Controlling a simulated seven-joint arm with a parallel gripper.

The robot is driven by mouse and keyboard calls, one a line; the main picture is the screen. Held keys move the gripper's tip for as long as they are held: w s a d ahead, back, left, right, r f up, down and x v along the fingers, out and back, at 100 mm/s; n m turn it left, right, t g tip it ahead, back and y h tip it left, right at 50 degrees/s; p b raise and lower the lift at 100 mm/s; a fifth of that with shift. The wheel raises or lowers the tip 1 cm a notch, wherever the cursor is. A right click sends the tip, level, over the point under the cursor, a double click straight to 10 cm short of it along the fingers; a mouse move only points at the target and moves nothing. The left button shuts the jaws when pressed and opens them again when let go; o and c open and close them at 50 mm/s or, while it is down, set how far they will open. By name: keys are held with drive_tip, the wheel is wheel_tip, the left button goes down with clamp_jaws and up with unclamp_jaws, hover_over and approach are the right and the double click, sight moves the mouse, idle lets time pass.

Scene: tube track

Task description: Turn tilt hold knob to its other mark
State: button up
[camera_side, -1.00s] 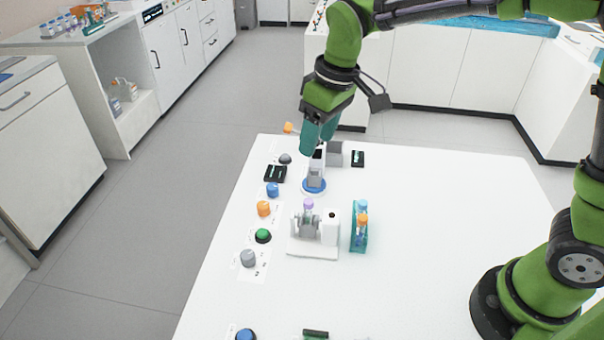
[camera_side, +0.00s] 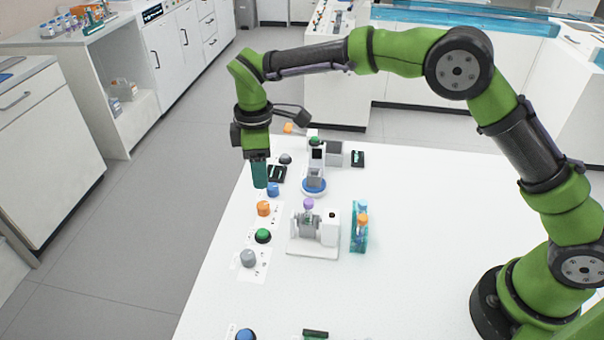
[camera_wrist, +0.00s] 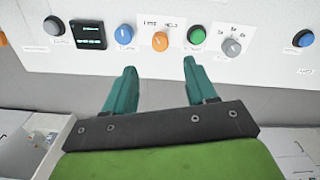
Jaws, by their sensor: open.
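The orange knob (camera_wrist: 160,41) sits on a white label plate with two marks, one of which seems to read "HOLD"; it is likely the tilt hold knob. Which mark it points at is too small to tell. It also shows in the side view (camera_side: 264,208), between a blue knob and a green button. My gripper (camera_wrist: 159,67) is open and empty, its two teal fingers apart and pointing toward the control row, with the orange knob between and beyond the tips. In the side view my gripper (camera_side: 260,186) hangs above the table's left edge, near the blue knob.
Neighbours in the row are the blue knob (camera_wrist: 124,34), green button (camera_wrist: 196,35), grey knob (camera_wrist: 232,47) and black display (camera_wrist: 88,34). A grey-white tilting device (camera_side: 315,235) and a teal tube rack (camera_side: 359,235) stand right of the row.

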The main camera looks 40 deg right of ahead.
sight(263, 205)
wheel_tip(263, 205, down, 11)
drive_tip(key=shift+r, duration=0.15)
clamp_jaws()
idle(0.5)
drive_tip(key=shift+m, duration=0.3)
drive_tip(key=m, duration=0.6)
drive_tip(key=shift+m, duration=0.3)
drive_tip(key=m, duration=0.6)
drive_tip(key=shift+a+m, duration=0.1)
drive_tip(key=shift+m, duration=0.2)
